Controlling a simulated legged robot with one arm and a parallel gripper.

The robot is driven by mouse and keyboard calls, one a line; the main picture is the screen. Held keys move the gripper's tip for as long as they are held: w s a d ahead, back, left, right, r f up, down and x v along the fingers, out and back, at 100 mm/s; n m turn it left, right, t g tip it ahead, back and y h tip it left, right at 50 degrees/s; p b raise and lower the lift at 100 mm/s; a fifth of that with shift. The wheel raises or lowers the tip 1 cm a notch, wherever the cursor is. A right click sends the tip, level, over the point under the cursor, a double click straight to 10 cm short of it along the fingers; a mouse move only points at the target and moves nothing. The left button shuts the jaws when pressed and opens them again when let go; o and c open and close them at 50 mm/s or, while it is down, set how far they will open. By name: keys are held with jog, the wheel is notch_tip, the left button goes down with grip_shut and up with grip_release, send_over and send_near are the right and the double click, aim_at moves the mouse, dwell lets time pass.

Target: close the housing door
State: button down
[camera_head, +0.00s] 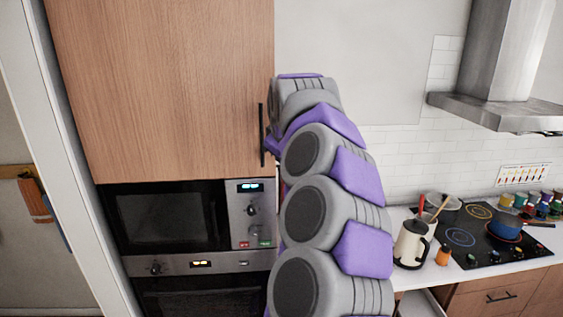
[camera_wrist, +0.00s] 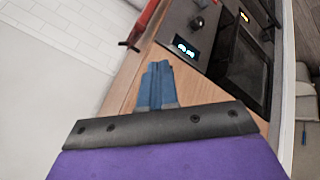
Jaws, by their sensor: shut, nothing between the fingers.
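The large wooden door (camera_head: 160,90) fills the upper left of the head view, above the microwave. Its black vertical handle (camera_head: 262,135) is at its right edge, close to my arm. The door looks flush or nearly so; I cannot tell whether a small gap is left. In the wrist view, my gripper (camera_wrist: 158,68) has its blue fingers together, with nothing between them. The fingers are in front of a wooden panel (camera_wrist: 196,88) beside the microwave front. In the head view my arm hides the fingers, so contact with the door cannot be seen.
The microwave (camera_head: 165,217) and an oven (camera_head: 200,297) are below the door. A red bar-like thing (camera_wrist: 146,22) is near the fingertips.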

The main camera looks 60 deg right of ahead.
jog(key=shift+s+a+r, duration=0.7)
jog(key=shift+s+r, duration=1.15)
jog(key=shift+r, duration=1.4)
jog(key=w+a+f+n+y+b, duration=0.1)
jog(key=w+a+f+n+b, duration=0.15)
jog(key=w+a+f, duration=0.35)
jog(key=w+a+f+n+y+b, duration=0.1)
jog(key=w+a+f+y+b, duration=0.2)
jog(key=w+a, duration=0.45)
jog(key=a+f+b, duration=0.2)
jog(key=a+f, duration=0.3)
jog(key=a, duration=0.3)
jog(key=a+f+b, duration=0.3)
jog(key=a+f, duration=0.3)
jog(key=a, duration=0.2)
jog(key=s+a+f+n+g+y+b, duration=0.15)
jog(key=s+a+f+b, duration=0.25)
jog(key=a+f, duration=0.8)
jog(key=s+a+f+m+g+b, duration=0.1)
jog(key=s+a+f+g+b, duration=0.1)
jog(key=s+f, duration=0.6)
jog(key=s+a+f+m+g+b, duration=0.1)
jog(key=s+a+f+g+b, duration=0.1)
jog(key=s+a+f+b, duration=0.2)
jog(key=s+a+f, duration=0.3)
jog(key=s+f, duration=0.1)
jog(key=f, duration=0.2)
jog(key=shift+s+f+y, duration=0.2)
jog(key=shift+f+y, duration=0.1)
jog(key=shift+y, duration=0.05)
